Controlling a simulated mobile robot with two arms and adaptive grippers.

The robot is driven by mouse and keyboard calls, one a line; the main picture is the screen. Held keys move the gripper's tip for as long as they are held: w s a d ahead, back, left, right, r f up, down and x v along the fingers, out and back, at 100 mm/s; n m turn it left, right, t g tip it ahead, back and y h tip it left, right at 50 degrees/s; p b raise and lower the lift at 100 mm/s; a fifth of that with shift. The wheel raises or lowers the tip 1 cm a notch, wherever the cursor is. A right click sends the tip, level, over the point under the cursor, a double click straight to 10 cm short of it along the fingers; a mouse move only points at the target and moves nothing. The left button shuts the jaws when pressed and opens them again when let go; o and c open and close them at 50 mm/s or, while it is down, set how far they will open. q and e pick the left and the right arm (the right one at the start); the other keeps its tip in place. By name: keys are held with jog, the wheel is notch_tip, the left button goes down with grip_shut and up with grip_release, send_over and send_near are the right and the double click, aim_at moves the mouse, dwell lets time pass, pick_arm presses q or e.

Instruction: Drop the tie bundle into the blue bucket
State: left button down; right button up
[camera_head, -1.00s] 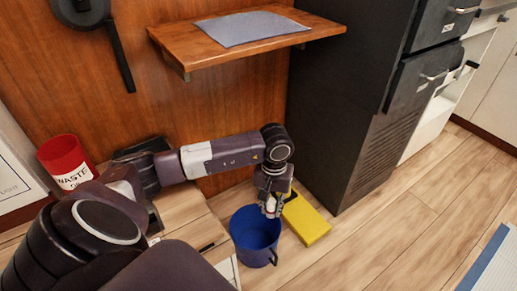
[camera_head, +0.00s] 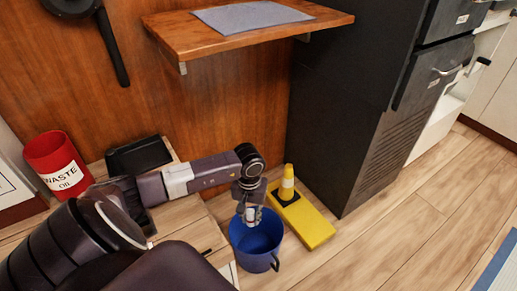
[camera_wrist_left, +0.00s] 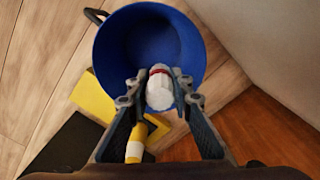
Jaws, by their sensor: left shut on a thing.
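The blue bucket (camera_head: 249,259) stands on the wooden floor below my left gripper (camera_head: 249,213), its dark handle at the front right. In the left wrist view the bucket (camera_wrist_left: 125,45) opens beyond the fingertips. My left gripper (camera_wrist_left: 160,88) is shut on a white bundle with a red band (camera_wrist_left: 160,93), which I take as the tie bundle. The bundle is held over the near rim side of the bucket in that view; its exact height above the rim is hard to tell. My right gripper is not in view.
A red waste oil can (camera_head: 57,164) and a black tray (camera_head: 139,155) stand left. A wooden shelf (camera_head: 180,46) hangs above. Floor at right is open.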

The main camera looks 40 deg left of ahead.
pick_arm(q)
jog(key=shift+f, duration=0.2)
jog(key=c, duration=1.6)
grip_release()
jog(key=shift+r, duration=0.1)
notch_tip(320, 180, up, 11)
jog(key=shift+r, duration=0.45)
